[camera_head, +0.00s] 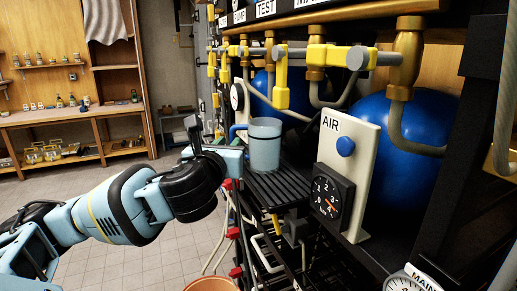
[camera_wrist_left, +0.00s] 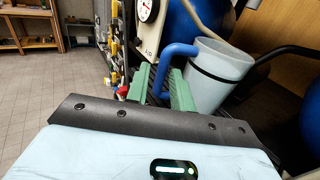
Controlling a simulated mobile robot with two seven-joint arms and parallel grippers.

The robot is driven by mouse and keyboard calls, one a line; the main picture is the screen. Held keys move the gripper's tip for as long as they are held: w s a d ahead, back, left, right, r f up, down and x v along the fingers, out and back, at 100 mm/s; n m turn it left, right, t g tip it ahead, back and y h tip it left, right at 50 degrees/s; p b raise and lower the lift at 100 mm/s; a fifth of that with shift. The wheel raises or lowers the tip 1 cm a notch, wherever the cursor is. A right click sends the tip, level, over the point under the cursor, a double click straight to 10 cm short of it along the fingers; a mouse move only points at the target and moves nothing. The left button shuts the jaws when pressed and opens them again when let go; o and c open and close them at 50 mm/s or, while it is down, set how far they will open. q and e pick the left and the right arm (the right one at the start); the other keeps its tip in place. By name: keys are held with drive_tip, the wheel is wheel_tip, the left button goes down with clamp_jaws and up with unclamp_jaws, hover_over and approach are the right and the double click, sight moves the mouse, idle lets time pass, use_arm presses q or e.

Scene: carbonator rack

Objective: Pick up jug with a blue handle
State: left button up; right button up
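The jug (camera_head: 265,150) is a pale translucent cup with a dark band and a blue handle (camera_head: 238,129). It stands upright on a black slatted shelf (camera_head: 272,188) of the rack. In the left wrist view the jug (camera_wrist_left: 215,75) is at the upper right, with its blue handle (camera_wrist_left: 176,50) toward me. My left gripper (camera_head: 232,160) is at the handle side of the jug. Its green fingers (camera_wrist_left: 160,86) are apart, with the lower handle between them; contact on both sides cannot be made out. My right gripper is not in view.
An AIR panel (camera_head: 348,170) with a gauge (camera_head: 328,197) stands right of the shelf. Yellow valves (camera_head: 281,80) and pipes hang above the jug. Blue tanks (camera_head: 405,150) are behind. Hoses and red fittings hang below the shelf. Open floor (camera_head: 130,200) lies left.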

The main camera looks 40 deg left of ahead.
sight(231, 139)
use_arm(q)
drive_tip(key=x, duration=0.5)
drive_tip(key=shift+w+d+r, duration=0.1)
drive_tip(key=shift+r, duration=0.1)
clamp_jaws()
